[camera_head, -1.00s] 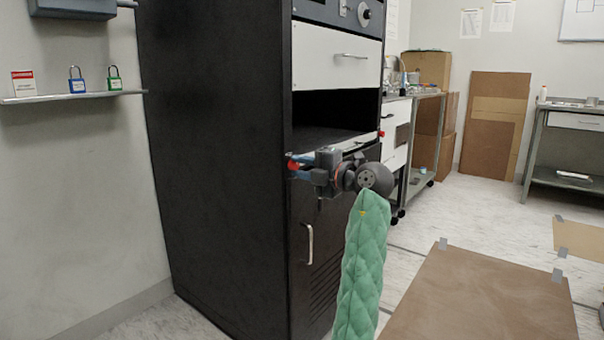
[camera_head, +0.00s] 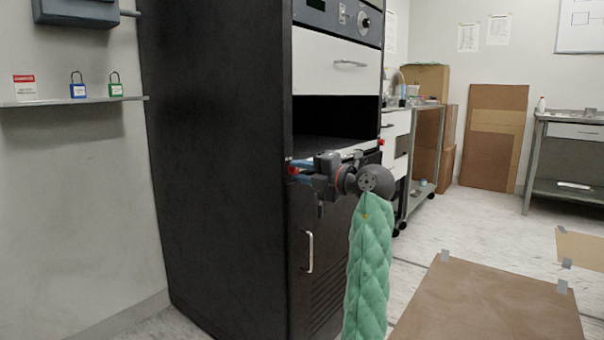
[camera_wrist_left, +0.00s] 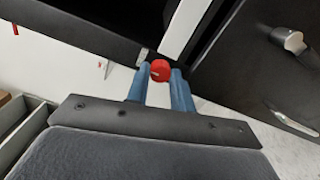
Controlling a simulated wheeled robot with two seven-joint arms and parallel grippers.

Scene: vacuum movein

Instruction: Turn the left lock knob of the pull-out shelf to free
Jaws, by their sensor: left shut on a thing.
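The black cabinet (camera_head: 215,160) has an open bay, and the pull-out shelf (camera_head: 338,152) shows as a pale front edge at the bay's bottom. The left lock knob (camera_head: 292,170) is a small red knob at the shelf's left end; it also shows in the left wrist view (camera_wrist_left: 160,70). My left gripper (camera_head: 303,168) is shut on this knob, with a blue finger on each side of it in the wrist view (camera_wrist_left: 160,88). A pale mark shows on the knob's face. A second red knob (camera_head: 381,142) is at the shelf's right end. My right gripper is not in view.
A white drawer (camera_head: 335,62) is above the bay, and a door with a handle (camera_head: 310,250) is below. A wall ledge (camera_head: 60,102) with padlocks is at left. A brown mat (camera_head: 490,305) lies on the floor at right.

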